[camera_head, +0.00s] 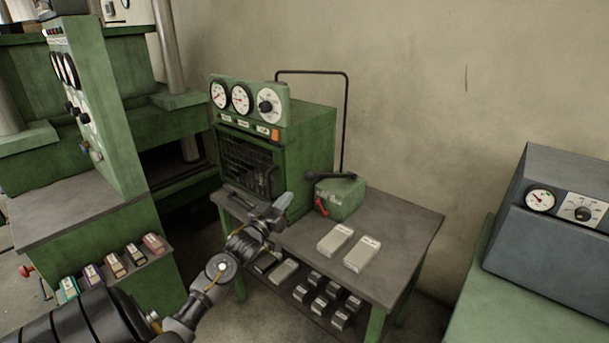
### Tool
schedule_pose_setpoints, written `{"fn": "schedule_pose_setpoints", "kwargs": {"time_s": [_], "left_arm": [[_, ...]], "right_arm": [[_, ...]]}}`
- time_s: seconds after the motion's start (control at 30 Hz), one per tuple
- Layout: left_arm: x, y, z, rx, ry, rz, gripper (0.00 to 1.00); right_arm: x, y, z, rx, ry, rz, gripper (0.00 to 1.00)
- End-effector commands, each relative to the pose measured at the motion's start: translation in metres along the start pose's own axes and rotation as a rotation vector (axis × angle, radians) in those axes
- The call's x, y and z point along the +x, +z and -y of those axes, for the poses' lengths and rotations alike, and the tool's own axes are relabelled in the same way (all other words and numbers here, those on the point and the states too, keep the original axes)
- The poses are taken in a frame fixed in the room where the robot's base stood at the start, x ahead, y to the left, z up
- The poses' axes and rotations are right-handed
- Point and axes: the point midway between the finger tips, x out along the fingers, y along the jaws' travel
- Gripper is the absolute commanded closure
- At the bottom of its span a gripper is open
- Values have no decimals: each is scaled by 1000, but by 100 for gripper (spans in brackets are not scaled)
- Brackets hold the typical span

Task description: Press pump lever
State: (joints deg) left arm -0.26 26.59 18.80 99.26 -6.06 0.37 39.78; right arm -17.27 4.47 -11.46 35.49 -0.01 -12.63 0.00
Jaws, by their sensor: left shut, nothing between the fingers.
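A small green pump box (340,199) stands on the grey table top, right of the green cabinet. A dark lever (330,176) lies across its top, roughly level, with its knobbed end toward the left. A small red handle (321,207) is on the box's front left. My left gripper (283,203) is shut and empty. In the picture it is left of the pump box and apart from the lever, in front of the cabinet's lower right corner. Its exact distance from the lever is hard to tell. My right gripper is not in view.
The green cabinet (308,150) with dials stands behind my left gripper. A thin dark pipe (346,120) rises behind the pump box. Two pale blocks (335,239) lie on the table (408,222). A large green press (100,120) is at left, a grey dial unit (550,230) at right.

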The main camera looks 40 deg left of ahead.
Motion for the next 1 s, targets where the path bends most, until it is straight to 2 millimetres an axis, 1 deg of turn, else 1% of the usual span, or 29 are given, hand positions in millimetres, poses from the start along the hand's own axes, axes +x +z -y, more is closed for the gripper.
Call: {"fn": "schedule_pose_setpoints", "kwargs": {"time_s": [0.03,0.1,0.2,0.3,0.53,0.67,0.77,0.87,1.0], "left_arm": [[4,-23,-5,-2,21,-44,100],[6,-45,-10,-7,41,-85,100],[8,-60,-14,-10,55,-114,100],[8,-64,-14,-11,58,-120,100],[8,-63,-14,-10,57,-118,100],[14,-65,-14,-11,56,-118,100],[26,-68,-15,-11,56,-119,100],[45,-71,-16,-11,56,-119,100],[75,-75,-18,-11,55,-118,100]], "right_arm": [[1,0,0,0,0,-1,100],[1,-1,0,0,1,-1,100],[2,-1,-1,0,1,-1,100],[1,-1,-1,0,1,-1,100],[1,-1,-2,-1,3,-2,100],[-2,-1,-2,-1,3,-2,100],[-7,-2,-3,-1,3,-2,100],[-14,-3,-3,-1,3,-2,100],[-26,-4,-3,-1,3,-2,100]]}}
